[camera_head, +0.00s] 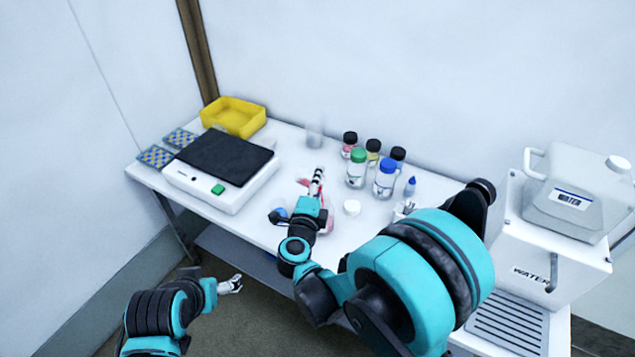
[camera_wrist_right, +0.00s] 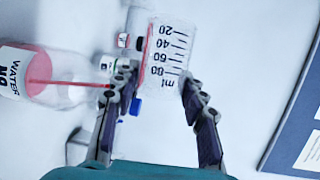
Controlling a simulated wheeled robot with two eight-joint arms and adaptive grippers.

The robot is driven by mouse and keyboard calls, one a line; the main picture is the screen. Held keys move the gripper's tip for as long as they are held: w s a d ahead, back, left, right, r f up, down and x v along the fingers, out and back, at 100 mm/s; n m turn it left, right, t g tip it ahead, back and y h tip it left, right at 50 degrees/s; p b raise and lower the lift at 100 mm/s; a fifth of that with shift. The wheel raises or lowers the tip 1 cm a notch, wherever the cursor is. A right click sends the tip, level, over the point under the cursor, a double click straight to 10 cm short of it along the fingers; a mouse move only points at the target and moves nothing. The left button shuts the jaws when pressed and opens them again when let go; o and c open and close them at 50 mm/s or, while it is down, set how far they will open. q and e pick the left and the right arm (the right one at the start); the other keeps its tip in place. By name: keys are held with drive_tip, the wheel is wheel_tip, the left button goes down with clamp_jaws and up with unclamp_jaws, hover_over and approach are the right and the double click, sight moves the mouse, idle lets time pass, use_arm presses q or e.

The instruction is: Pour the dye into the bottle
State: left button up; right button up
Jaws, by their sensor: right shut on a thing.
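In the right wrist view my right gripper (camera_wrist_right: 158,82) is shut on a clear graduated beaker (camera_wrist_right: 168,55), which is tipped, with red dye along its side. A thin red stream (camera_wrist_right: 70,83) runs from near the beaker into the mouth of a clear bottle (camera_wrist_right: 60,100) labelled WATER. Pink liquid shows inside the bottle. In the head view my right gripper (camera_head: 313,186) is above the front of the table and its arm mostly hides the bottle. My left gripper (camera_head: 231,285) hangs low in front of the table, too small to read.
Several capped bottles, including a green-capped one (camera_head: 356,169) and a blue-capped one (camera_head: 385,180), stand behind a white cap (camera_head: 351,207). A balance (camera_head: 220,170), yellow bin (camera_head: 233,117) and clear glass (camera_head: 315,134) are at the left and back. A water canister (camera_head: 578,190) is at right.

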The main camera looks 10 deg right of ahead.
drive_tip(key=shift+d+m+t, duration=0.1)
drive_tip(key=shift+m+t, duration=0.2)
drive_tip(key=shift+m, duration=0.2)
drive_tip(key=shift+s, duration=0.1)
drive_tip(key=shift+r+n+p, duration=0.3)
drive_tip(key=shift+n+p, duration=0.2)
drive_tip(key=shift+p, duration=0.1)
drive_tip(key=shift+w+a+n+g+p, duration=0.25)
drive_tip(key=shift+n+g+p, duration=0.1)
drive_tip(key=shift+n+g, duration=0.25)
drive_tip(key=r+n+p, duration=0.1)
drive_tip(key=n+g+p, duration=0.1)
drive_tip(key=shift+w+a+r+p, duration=0.2)
drive_tip(key=shift+a+r+p, duration=0.1)
drive_tip(key=shift+r+p, duration=0.1)
drive_tip(key=shift+f+n, duration=0.1)
drive_tip(key=shift+n, duration=0.2)
